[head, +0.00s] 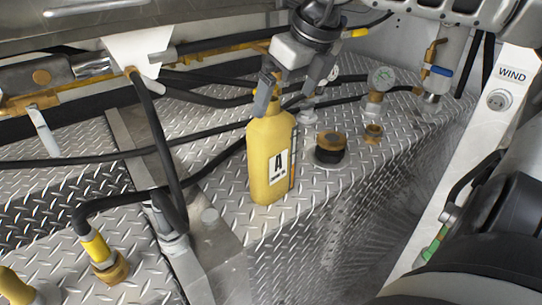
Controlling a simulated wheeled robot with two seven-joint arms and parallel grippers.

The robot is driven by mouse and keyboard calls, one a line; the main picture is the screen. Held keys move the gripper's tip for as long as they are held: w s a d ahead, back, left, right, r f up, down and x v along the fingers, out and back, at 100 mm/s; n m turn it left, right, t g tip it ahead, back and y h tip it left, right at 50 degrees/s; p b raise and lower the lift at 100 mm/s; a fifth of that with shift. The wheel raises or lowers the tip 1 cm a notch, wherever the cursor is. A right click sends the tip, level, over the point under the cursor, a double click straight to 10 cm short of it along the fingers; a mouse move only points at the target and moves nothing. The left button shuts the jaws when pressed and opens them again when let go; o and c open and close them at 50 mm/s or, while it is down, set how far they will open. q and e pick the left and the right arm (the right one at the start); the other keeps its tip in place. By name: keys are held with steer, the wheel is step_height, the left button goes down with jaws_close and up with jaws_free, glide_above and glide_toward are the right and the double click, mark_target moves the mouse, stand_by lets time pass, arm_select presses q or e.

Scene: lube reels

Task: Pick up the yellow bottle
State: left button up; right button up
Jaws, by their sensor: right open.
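The yellow bottle (267,178) stands upright on the diamond-plate metal deck, with a white label marked "A" facing me. My right gripper (289,92) comes down from the top of the head view and is open, its two grey fingers spread apart. The left-hand finger overlaps the bottle's top in the picture and hides part of its neck and cap. The other finger is to the right of the bottle's top. I cannot tell whether either finger touches the bottle. My left gripper is not in view.
A black fitting with a brass cap (330,148) stands just right of the bottle. Black hoses (110,160) cross behind and left of the bottle. A white post marked "WIND" (487,125) rises at right.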

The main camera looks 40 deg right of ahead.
mark_target(277, 112)
steer(key=shift+w+p+x, duration=0.2)
steer(key=shift+p+x, duration=0.35)
steer(key=shift+x, duration=3.3)
steer(key=shift+a, duration=0.15)
steer(key=shift+r, duration=0.1)
steer(key=c, duration=1.5)
